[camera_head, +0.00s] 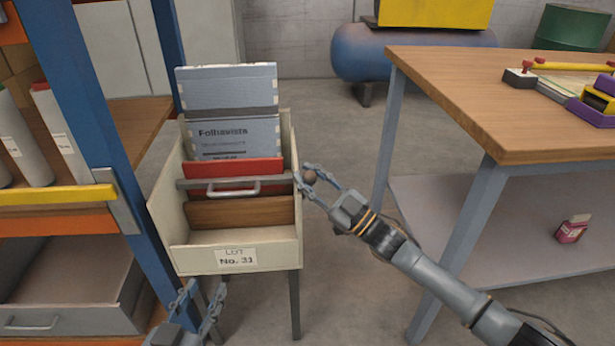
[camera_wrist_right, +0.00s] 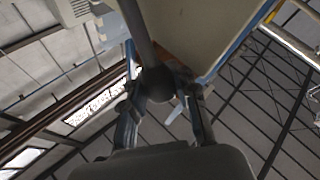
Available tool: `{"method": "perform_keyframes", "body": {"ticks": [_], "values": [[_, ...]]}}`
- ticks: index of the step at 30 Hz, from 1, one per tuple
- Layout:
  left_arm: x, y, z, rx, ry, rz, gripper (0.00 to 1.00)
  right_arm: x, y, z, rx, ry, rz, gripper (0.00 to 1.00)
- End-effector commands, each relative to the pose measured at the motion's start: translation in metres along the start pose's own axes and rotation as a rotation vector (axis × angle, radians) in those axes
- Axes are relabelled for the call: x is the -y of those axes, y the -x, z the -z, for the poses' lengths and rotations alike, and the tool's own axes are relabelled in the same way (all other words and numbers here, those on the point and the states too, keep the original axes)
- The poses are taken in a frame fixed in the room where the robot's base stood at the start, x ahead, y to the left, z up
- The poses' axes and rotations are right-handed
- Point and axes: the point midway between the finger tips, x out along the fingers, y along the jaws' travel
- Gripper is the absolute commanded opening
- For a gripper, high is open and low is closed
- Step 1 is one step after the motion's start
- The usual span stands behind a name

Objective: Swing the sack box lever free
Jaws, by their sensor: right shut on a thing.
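The sack box (camera_head: 165,215) is a cream open-topped box on legs, labelled "LOT No. 31". A grey sack printed "Folhavista" (camera_head: 233,130) stands in its back part. The lever's round brown knob (camera_head: 309,177) is at the box's right side. My right gripper (camera_head: 311,179) is shut on this knob. In the right wrist view the dark knob (camera_wrist_right: 157,84) sits between the fingers, with the lever's rod (camera_wrist_right: 137,28) running up from it beside the box wall. My left gripper (camera_head: 198,300) is open and empty, low in front of the box, partly cut off by the bottom edge.
Inside the box are a red divider (camera_head: 235,168), a grey bar with a handle (camera_head: 233,188) and a brown board (camera_head: 240,211). A blue-posted rack (camera_head: 95,120) stands close on the left. A wooden-topped table (camera_head: 480,95) stands right, with clear floor between.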

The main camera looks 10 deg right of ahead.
Motion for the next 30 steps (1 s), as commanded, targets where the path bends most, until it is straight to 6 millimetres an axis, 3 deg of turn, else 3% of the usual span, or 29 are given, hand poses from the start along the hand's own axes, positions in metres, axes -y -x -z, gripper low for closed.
{"method": "perform_keyframes", "body": {"ticks": [5,6,9,23,30], "values": [[0.000,0.000,0.000,0.001,0.000,0.000,0.40,-0.005,0.003,-0.003,0.009,0.003,-0.007,0.00],[0.000,0.000,0.000,0.001,0.000,0.000,0.40,-0.005,0.003,-0.003,0.009,0.003,-0.007,0.32],[0.000,0.000,0.000,0.001,0.000,0.001,0.40,-0.004,0.002,-0.003,0.008,0.003,-0.006,0.52],[0.000,0.000,0.001,0.005,0.000,-0.001,0.40,-0.002,-0.001,0.000,0.006,-0.003,-0.001,0.52],[0.000,0.006,0.028,0.003,0.000,-0.001,0.40,-0.015,-0.014,0.006,0.084,-0.080,0.000,0.52]]}}
